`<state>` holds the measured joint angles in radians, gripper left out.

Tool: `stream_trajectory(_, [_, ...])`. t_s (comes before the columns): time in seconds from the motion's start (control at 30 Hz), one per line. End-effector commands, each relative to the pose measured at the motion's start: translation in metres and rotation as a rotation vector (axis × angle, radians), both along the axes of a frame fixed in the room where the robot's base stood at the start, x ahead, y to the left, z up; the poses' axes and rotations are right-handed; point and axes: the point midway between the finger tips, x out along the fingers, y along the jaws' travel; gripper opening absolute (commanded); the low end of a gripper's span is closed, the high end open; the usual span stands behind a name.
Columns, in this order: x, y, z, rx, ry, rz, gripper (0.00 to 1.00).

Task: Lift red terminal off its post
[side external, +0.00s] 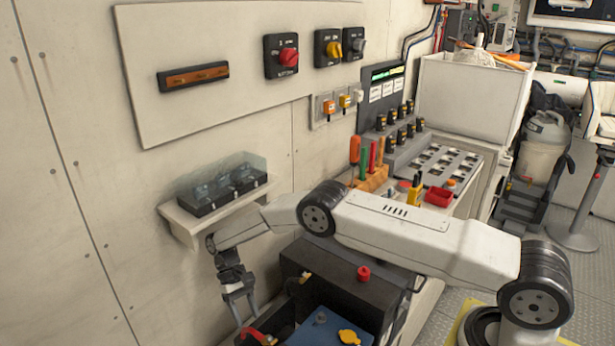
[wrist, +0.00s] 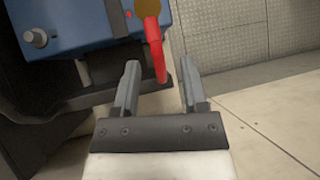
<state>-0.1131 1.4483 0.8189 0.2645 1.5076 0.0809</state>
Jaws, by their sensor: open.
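The blue battery (side external: 318,327) sits in a black box at the bottom of the side view. The wrist view shows its blue case (wrist: 95,22) at upper left, with a grey post (wrist: 38,37) on it. The red terminal (side external: 254,335) is at the battery's left in the side view. In the wrist view a red terminal or lead (wrist: 155,48) reaches down towards the space between my fingers. My gripper (side external: 247,320) is open, pointing down just above the red piece. In the wrist view my gripper (wrist: 160,74) has its fingers on either side, apparently not touching it.
The black battery box (side external: 322,283) has a red knob (side external: 363,273) on top. A yellow cap (side external: 349,337) lies on the battery. A shelf (side external: 180,222) with a clear-covered fuse block (side external: 222,184) is on the wall above. A tool rack (side external: 372,181) stands behind my arm.

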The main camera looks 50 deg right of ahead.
Motion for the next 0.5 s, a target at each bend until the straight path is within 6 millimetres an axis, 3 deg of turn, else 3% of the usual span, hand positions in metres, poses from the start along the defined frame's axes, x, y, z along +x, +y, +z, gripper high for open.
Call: stream_trajectory(0.5, [-0.022, -0.004, 0.027, 0.000, -0.001, 0.000, 0.55])
